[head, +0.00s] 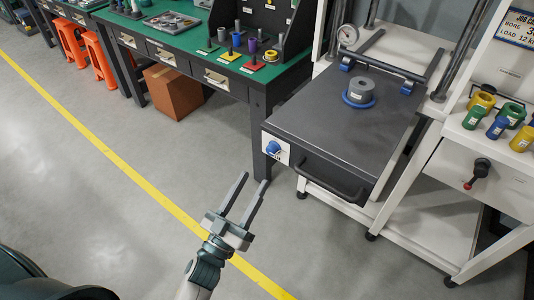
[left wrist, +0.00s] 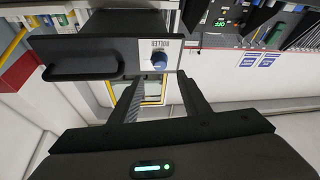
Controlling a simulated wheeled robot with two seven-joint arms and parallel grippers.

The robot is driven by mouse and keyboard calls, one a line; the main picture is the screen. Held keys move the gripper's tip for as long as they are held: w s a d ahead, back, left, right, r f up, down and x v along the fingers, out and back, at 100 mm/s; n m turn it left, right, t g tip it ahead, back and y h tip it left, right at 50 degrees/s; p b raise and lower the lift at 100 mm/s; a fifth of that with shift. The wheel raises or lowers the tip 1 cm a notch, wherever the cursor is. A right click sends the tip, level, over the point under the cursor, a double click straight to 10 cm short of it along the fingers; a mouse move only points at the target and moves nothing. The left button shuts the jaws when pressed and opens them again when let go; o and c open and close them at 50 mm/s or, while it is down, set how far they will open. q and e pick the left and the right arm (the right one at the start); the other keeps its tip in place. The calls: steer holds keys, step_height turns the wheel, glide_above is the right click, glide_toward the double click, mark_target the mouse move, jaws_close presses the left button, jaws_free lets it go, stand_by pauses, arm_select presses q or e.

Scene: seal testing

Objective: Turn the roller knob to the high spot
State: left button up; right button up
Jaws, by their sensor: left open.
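The roller knob (head: 273,147) is a small blue knob on a white plate at the front left corner of a dark grey machine bed (head: 330,110). It also shows in the left wrist view (left wrist: 159,61), on a white plate marked ROLLER, beyond the fingertips. My left gripper (head: 254,181) is open and empty, in front of the knob and apart from it; in the left wrist view its two fingers (left wrist: 157,82) point toward the knob from either side. Which setting the knob points at is too small to tell. My right gripper is not in view.
A black bar handle (head: 335,180) sticks out of the bed's front, right of the knob. A grey cylinder with a blue ring (head: 359,92) stands on the bed. A green-topped workbench (head: 160,35) is at the back left. The floor before the bed is clear.

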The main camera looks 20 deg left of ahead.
mark_target(270, 153)
arm_select(q)
steer(key=p+x, duration=0.1)
steer(key=x, duration=0.7)
steer(key=shift+p, duration=0.4)
steer(key=shift+w+d+r, duration=0.1)
steer(key=shift+w+r, duration=0.05)
steer(key=shift+w, duration=0.3)
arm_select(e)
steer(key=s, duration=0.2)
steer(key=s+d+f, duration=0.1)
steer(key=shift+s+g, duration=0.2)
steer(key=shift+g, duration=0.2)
arm_select(q)
steer(key=shift+c, duration=0.5)
steer(key=c, duration=0.8)
